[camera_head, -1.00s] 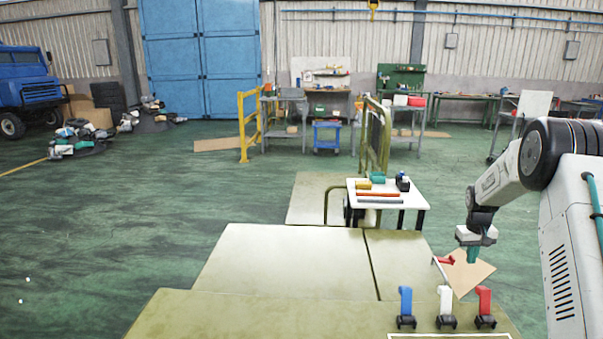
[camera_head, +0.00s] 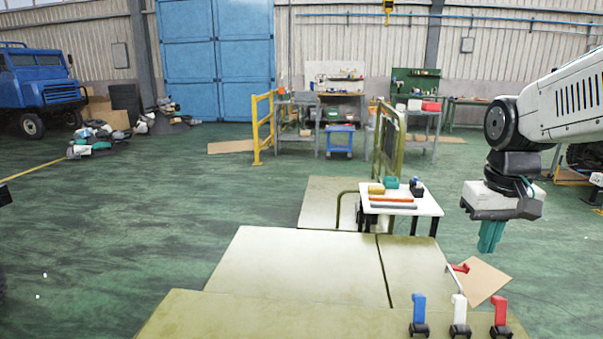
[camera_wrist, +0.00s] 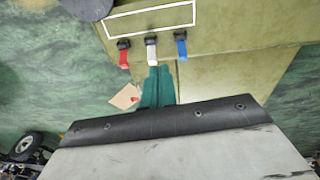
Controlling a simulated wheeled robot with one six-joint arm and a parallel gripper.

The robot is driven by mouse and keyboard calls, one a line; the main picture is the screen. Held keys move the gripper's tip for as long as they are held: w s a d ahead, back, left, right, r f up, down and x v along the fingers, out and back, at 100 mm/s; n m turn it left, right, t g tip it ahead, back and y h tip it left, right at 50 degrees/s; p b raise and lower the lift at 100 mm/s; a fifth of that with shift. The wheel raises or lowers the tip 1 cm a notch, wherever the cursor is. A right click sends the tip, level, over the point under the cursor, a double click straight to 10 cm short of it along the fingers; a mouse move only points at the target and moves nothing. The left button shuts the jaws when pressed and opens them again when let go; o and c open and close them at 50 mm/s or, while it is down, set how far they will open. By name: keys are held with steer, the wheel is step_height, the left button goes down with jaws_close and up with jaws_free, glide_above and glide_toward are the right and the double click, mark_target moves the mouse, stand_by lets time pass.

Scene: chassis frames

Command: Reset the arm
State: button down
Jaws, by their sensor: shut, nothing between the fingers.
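My gripper (camera_head: 490,237) hangs pointing down at the right of the head view, on my white and black arm. Its teal fingers are together with nothing between them. It is in the air to the right of the large olive platform (camera_head: 300,262), apart from it. In the wrist view the teal fingers (camera_wrist: 157,86) show at the middle, closed, with the platform's edge behind them.
Blue (camera_head: 419,310), white (camera_head: 459,310) and red (camera_head: 500,312) upright pieces stand in black holders on the platform's near edge. A small white table (camera_head: 428,203) holds several items. A brown sheet (camera_head: 483,281) lies on the floor. Open green floor lies left.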

steer(key=s+a+f, duration=0.1)
steer(key=s+a, duration=0.2)
steer(key=s, duration=0.6)
steer(key=s+a+f, duration=0.1)
steer(key=s+a, duration=0.2)
steer(key=s, duration=0.7)
steer(key=shift+f+n+y, duration=0.25)
steer(key=shift+n+y, duration=0.05)
steer(key=shift+d, duration=0.1)
